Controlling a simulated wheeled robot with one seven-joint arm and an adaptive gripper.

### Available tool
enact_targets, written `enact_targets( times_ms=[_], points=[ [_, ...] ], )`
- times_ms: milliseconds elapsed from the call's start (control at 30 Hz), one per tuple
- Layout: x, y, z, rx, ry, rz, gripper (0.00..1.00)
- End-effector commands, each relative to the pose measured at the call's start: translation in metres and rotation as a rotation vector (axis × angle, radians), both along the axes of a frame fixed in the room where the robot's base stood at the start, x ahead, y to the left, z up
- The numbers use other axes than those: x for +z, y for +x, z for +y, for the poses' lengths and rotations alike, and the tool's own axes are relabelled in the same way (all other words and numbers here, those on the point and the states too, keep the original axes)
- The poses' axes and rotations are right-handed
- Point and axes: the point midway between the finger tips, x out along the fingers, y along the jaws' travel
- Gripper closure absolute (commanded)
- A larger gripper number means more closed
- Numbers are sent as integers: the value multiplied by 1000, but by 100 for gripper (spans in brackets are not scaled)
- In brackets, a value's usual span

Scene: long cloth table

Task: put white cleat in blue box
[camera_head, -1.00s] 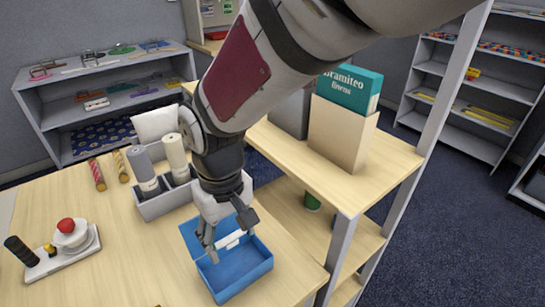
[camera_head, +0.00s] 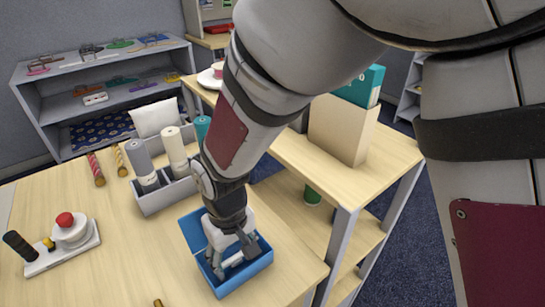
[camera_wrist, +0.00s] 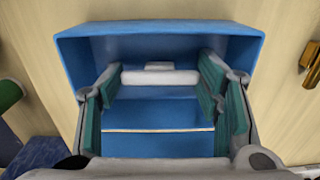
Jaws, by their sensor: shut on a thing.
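The blue box (camera_head: 262,266) stands open on the near right part of the table, its lid side tilted up at the left. In the wrist view its blue wall (camera_wrist: 85,50) surrounds my fingers. The white cleat (camera_wrist: 160,77) lies crosswise between my teal-padded fingertips, inside the box outline. In the head view a small part of the cleat (camera_head: 234,259) shows between the fingers. My gripper (camera_head: 230,266) points down into the box and is shut on the cleat; it also fills the wrist view (camera_wrist: 162,86). Whether the cleat touches the box floor I cannot tell.
A grey holder (camera_head: 165,194) with upright rolls stands just behind the box. A white base with a red knob (camera_head: 65,220) sits at the left. A wooden shelf unit (camera_head: 345,197) rises close on the right. Table left of the box is mostly clear.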

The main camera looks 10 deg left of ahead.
Motion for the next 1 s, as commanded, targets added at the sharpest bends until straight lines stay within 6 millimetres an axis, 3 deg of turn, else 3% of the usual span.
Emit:
enact_targets(
  times_ms=[100,133,200,233,667,1000],
  points=[
    [-3,0,0,0,0,0,53],
    [-4,0,0,0,0,0,39],
    [-3,0,0,0,0,0,23],
    [-3,0,0,0,0,0,21],
    [6,0,0,-1,2,-1,21],
    [70,1,0,-1,5,-4,21]
  ],
)
